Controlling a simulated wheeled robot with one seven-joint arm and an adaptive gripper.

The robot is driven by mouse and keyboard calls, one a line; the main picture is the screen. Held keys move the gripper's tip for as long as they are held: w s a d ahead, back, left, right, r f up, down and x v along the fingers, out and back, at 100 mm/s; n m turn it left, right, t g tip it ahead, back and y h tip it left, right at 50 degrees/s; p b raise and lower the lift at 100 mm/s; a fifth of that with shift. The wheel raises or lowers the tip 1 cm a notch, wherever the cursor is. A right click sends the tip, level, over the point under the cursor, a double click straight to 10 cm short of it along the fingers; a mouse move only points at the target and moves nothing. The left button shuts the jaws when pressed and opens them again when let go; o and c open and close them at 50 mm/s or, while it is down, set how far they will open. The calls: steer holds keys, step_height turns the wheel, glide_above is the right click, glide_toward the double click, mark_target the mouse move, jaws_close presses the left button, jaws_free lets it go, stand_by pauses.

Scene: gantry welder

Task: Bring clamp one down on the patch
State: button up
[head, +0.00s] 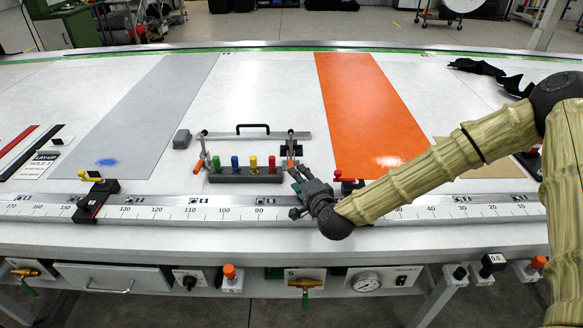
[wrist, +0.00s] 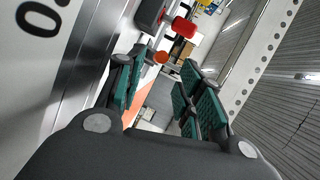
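My gripper (head: 300,178) is over the front ruled edge of the table, just in front of the right end of a grey bar (head: 262,135) with a black handle. In the wrist view, its teal fingers (wrist: 166,88) are spread apart with nothing between them. A clamp with an orange lever (head: 291,149) stands at the bar's right end, close to the fingertips. Another orange lever (head: 198,166) stands at the left end. No readable label shows which is clamp one. An orange sheet (head: 365,105) and a blue-grey sheet (head: 150,100) lie flat; I cannot tell which, if either, is the patch.
A dark block (head: 246,178) with several coloured pegs sits left of my gripper. A black stop with a yellow knob (head: 95,196) is on the ruler; a red-knobbed one (head: 347,184) is right of my gripper. Black gloves (head: 477,67) lie at back right.

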mark_target(291, 166)
steer(key=p+x, duration=0.2)
steer(key=x, duration=0.5)
steer(key=shift+w+f, duration=0.1)
steer(key=shift+w, duration=0.25)
jaws_close()
